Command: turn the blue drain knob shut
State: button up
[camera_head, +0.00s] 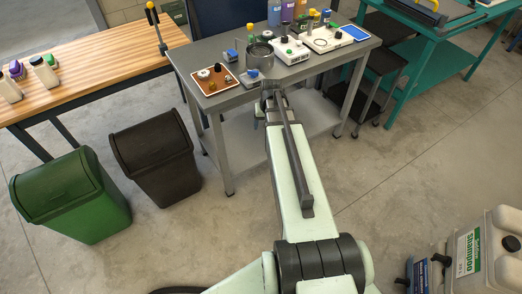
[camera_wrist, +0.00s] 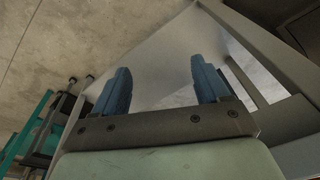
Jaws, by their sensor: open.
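Several small blue parts stand on the grey work table (camera_head: 208,52) in the head view. One blue cap (camera_head: 252,73) sits on a small grey block by the table's front edge, just in front of a dark round pot (camera_head: 260,55). Another blue piece (camera_head: 231,54) stands left of the pot. I cannot tell for certain which is the drain knob. My gripper (camera_wrist: 160,64) shows in the wrist view with its two blue fingers wide apart and nothing between them. In the head view my arm hides the fingers, near the table's front edge. No knob shows in the wrist view.
An orange-brown board (camera_head: 211,91) with small knobs lies left of the blue cap. White devices (camera_head: 291,49) and bottles (camera_head: 287,10) stand to the right and behind. Two bins, green (camera_head: 70,195) and dark (camera_head: 155,155), stand left.

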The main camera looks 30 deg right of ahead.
jog(key=s+a+f+g, duration=0.1)
jog(key=s+a+f, duration=0.4)
jog(key=f, duration=0.3)
jog(key=shift+s+a+n+g, duration=0.2)
jog(key=shift+a+n+g, duration=0.1)
jog(key=shift+a+n, duration=0.1)
jog(key=shift+d, duration=0.1)
jog(key=s+a+f+n+g, duration=0.1)
jog(key=s+a+f+g, duration=0.1)
jog(key=s+a+f, duration=0.4)
jog(key=s+a+f+n+g, duration=0.2)
jog(key=s+a+f, duration=0.5)
jog(key=s, duration=0.7)
jog(key=s+a+f+n+g, duration=0.1)
jog(key=s+a+f+g, duration=0.2)
jog(key=s+a+f, duration=0.3)
jog(key=s+a, duration=0.1)
jog(key=s, duration=0.3)
jog(key=shift+s+f+n, duration=0.25)
jog(key=shift+s+n, duration=0.05)
